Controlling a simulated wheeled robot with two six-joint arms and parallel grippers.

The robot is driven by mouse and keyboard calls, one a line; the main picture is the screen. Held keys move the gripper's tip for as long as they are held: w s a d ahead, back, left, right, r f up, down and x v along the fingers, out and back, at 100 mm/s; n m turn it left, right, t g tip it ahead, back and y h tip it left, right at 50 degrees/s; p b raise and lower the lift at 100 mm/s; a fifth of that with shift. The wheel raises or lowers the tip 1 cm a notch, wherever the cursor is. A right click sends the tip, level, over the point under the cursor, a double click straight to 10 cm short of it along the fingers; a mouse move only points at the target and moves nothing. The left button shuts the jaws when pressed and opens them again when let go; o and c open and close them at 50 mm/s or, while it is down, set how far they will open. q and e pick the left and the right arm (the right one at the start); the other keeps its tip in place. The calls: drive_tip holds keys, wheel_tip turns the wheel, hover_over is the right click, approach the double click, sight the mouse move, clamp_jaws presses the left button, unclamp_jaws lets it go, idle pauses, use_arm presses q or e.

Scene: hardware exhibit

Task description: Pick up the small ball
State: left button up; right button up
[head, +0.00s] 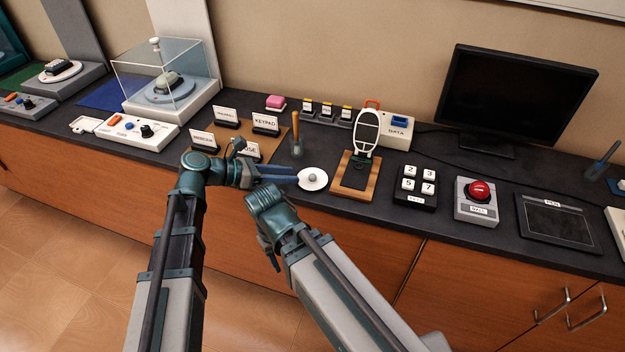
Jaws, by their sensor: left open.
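The small ball (312,178) is grey and sits on a round white dish (313,187) near the front edge of the dark counter. My left gripper (289,174) is open, its blue fingers pointing right toward the ball. The fingertips are just left of the dish, and nothing shows between them. Whether they are at the ball's height is hard to tell. My right arm reaches in from the lower right, and its bent joint is just below the left gripper. The right gripper's fingers do not show.
A wooden board with a white-framed paddle (366,134) stands right of the dish. A wooden-handled tool (296,136) stands upright behind it. Label signs (265,124) stand behind the left wrist. A number keypad (416,188) and red button box (478,200) are farther right.

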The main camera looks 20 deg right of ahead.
sight(309, 177)
use_arm(q)
drive_tip(key=shift+d, duration=0.1)
drive_tip(key=b+x, duration=0.2)
drive_tip(key=x, duration=0.2)
drive_tip(key=shift+s+f, duration=0.1)
drive_tip(key=shift+f, duration=0.1)
drive_tip(key=shift+d, duration=0.45)
clamp_jaws()
